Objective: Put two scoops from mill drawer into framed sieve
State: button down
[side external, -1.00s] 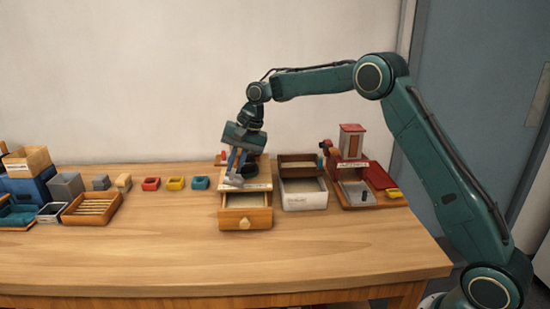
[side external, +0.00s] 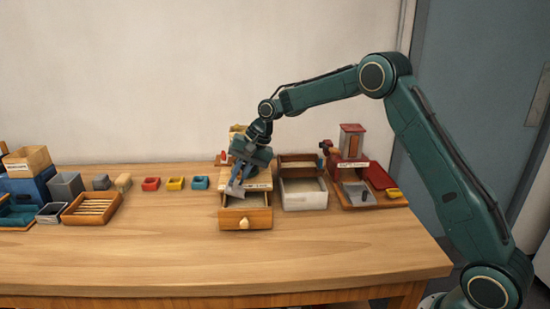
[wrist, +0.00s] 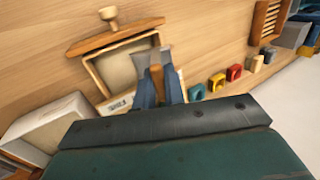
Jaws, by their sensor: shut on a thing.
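The mill drawer (side external: 246,218) is a pulled-out wooden drawer with a pale round knob, at the front of the mill. In the wrist view its pale inside (wrist: 115,70) shows. My gripper (side external: 238,181) is shut on a small scoop and hangs tilted over the back of the drawer. In the wrist view the scoop's wooden handle (wrist: 157,80) lies between the blue-grey fingers, and its metal head (wrist: 148,58) points into the drawer. I cannot tell whether the head touches the contents or holds any. A wooden frame (side external: 298,159) stands behind a white bin; I cannot tell whether it is the sieve.
The white bin (side external: 304,200) stands just right of the drawer. A red and wooden device (side external: 352,142) is further right. Red, yellow and blue cups (side external: 175,183) and a slatted wooden tray (side external: 92,221) are to the left. The front of the table (side external: 150,265) is clear.

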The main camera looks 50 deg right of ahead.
aim_at(242, 191)
jog(key=shift+s+d+f+t+y, duration=0.1)
jog(key=shift+f+t+y, duration=0.05)
jog(key=shift+f, duration=0.7)
jog(key=shift+s+d+f+t+y, duration=0.1)
jog(key=shift+f+t+y, duration=0.05)
jog(key=shift+f, duration=0.65)
jog(key=shift+f+g+h, duration=0.5)
jog(key=shift+f, duration=0.5)
jog(key=shift+w+a+f+g+h, duration=0.2)
jog(key=shift+f+g+h, duration=0.4)
jog(key=shift+g+h, duration=0.2)
jog(key=shift+s+d+f+g+h, duration=0.25)
jog(key=shift+s+d+g+h, duration=0.45)
jog(key=shift+s+d, duration=0.1)
jog(key=shift+w+a+r+g+h, duration=0.15)
jog(key=shift+w+a+g+h, duration=0.15)
jog(key=shift+g+h, duration=0.1)
jog(key=shift+w+a+r, duration=0.1)
jog(key=shift+r, duration=1.9)
jog(key=shift+w+a+r, duration=0.1)
jog(key=shift+r, duration=1.85)
jog(key=shift+s, duration=0.1)
